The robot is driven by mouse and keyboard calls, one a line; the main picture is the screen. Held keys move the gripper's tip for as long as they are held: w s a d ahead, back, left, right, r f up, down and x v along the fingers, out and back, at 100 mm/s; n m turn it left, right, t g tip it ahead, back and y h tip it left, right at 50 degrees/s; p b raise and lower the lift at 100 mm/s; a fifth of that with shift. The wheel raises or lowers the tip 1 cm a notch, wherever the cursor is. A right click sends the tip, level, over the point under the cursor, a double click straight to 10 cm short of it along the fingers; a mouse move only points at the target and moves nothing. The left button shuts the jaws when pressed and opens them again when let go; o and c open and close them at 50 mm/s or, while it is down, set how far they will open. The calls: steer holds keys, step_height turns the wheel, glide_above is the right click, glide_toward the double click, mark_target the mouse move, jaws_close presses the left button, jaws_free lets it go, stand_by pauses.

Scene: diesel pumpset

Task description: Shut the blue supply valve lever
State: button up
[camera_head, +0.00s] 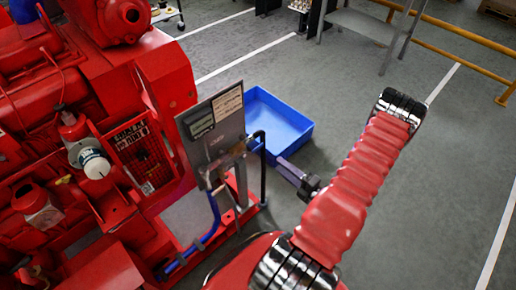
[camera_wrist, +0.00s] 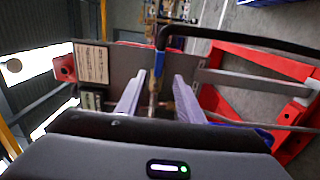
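My gripper (camera_head: 284,165) is beside the grey panel (camera_head: 222,107) on the red pumpset, on the panel's right side. In the wrist view my gripper (camera_wrist: 160,78) has its two pale purple fingers apart. A thin upright pipe with brass-coloured fittings (camera_wrist: 153,100) shows in the gap between them, with a small bluish piece near the fingertips. I cannot clearly make out the valve lever or its angle. A blue hose (camera_head: 213,215) runs down below the panel in the head view. Whether the fingers touch anything cannot be told.
A black bent pipe (camera_head: 263,165) stands between the panel and my gripper; it also crosses the wrist view (camera_wrist: 230,37). A blue tray (camera_head: 290,122) lies on the floor behind. The red pumpset (camera_head: 165,75) fills the left.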

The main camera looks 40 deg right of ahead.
mark_target(259, 149)
steer(key=shift+w+a, duration=0.2)
steer(key=shift+w, duration=6.5)
steer(key=shift+c, duration=0.3)
jaws_close()
steer(key=shift+a+f, duration=0.1)
steer(key=shift+a, duration=0.15)
steer(key=shift+d, duration=0.2)
